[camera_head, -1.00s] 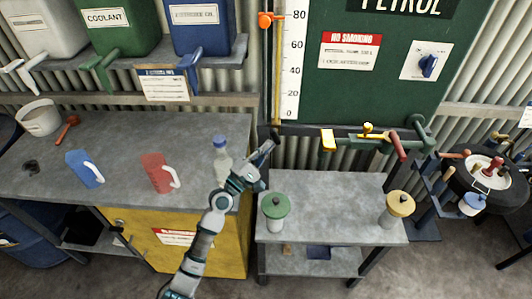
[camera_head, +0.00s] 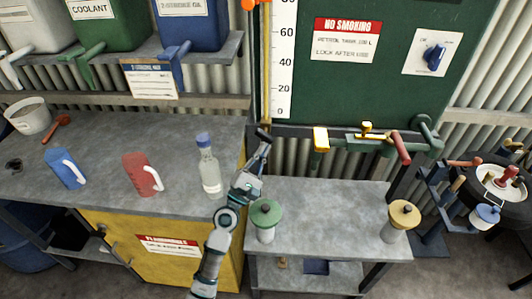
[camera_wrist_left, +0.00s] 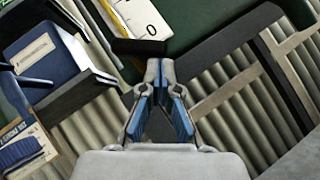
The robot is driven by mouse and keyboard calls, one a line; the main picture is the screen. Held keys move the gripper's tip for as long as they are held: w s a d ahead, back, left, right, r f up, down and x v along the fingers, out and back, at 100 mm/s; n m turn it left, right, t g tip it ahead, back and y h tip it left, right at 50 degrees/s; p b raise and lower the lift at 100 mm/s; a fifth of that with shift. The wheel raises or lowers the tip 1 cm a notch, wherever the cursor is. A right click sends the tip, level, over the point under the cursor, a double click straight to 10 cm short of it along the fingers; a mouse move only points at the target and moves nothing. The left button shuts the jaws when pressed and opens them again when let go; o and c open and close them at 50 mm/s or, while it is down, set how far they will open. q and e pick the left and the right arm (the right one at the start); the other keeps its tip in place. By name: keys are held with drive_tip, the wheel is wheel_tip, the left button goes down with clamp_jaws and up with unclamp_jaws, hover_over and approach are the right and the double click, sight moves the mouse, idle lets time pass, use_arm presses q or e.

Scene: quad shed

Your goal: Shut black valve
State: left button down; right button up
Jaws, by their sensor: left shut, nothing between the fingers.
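The black valve shows as a short dark handle (camera_head: 263,135) at the foot of the white level gauge, left of the green tank's pipe. In the left wrist view a dark bar (camera_wrist_left: 138,47) lies across, just beyond the fingertips. My left gripper (camera_head: 265,149) is just below the black handle, and its fingers point up at it. In the left wrist view the gripper (camera_wrist_left: 153,66) has its fingertips together with nothing between them. I cannot tell whether they touch the bar. My right gripper is out of view.
A clear bottle (camera_head: 209,170) stands left of my gripper.

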use_arm(q)
drive_tip(key=v, duration=1.1)
drive_tip(key=shift+s+d+f, duration=0.25)
drive_tip(key=shift+s+f, duration=0.05)
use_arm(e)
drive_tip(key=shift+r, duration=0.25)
use_arm(q)
drive_tip(key=shift+d, duration=0.1)
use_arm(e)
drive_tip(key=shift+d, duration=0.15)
